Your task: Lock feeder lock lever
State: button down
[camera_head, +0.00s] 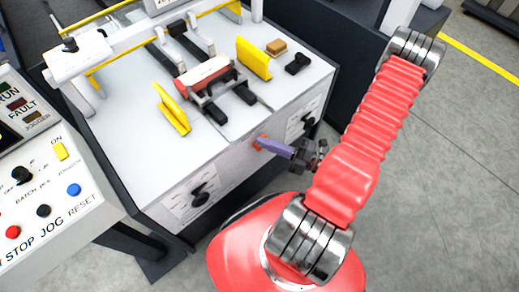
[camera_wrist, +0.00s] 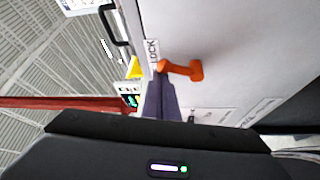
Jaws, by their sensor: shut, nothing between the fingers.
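The feeder lock lever is a small orange handle (camera_head: 259,139) on the front panel of the white feeder. In the wrist view the orange lever (camera_wrist: 184,70) has its round hub at the right and its free end at the left, beside a LOCK label (camera_wrist: 152,53). My gripper (camera_head: 265,144) has purple fingers that are shut and empty. In the wrist view the shut fingertips (camera_wrist: 159,79) are right by the lever's free end; I cannot tell whether they touch. The fingers partly hide the lever in the head view.
Black knobs (camera_head: 202,194) and (camera_head: 307,121) stick out of the front panel on either side of the lever. The feeder top (camera_head: 140,108) carries yellow guides (camera_head: 253,58). A control console (camera_head: 45,190) stands at the left. Open floor (camera_head: 440,190) lies at the right.

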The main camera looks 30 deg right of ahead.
jog(key=shift+d, duration=0.15)
jog(key=s+a+r, duration=0.1)
jog(key=a+r, duration=0.1)
jog(key=a, duration=0.1)
jog(key=a+f+v, duration=0.1)
jog(key=v, duration=0.8)
jog(key=shift+s+d+f, duration=0.25)
jog(key=shift+s+f, duration=0.1)
jog(key=shift+s, duration=0.15)
dwell(0.6)
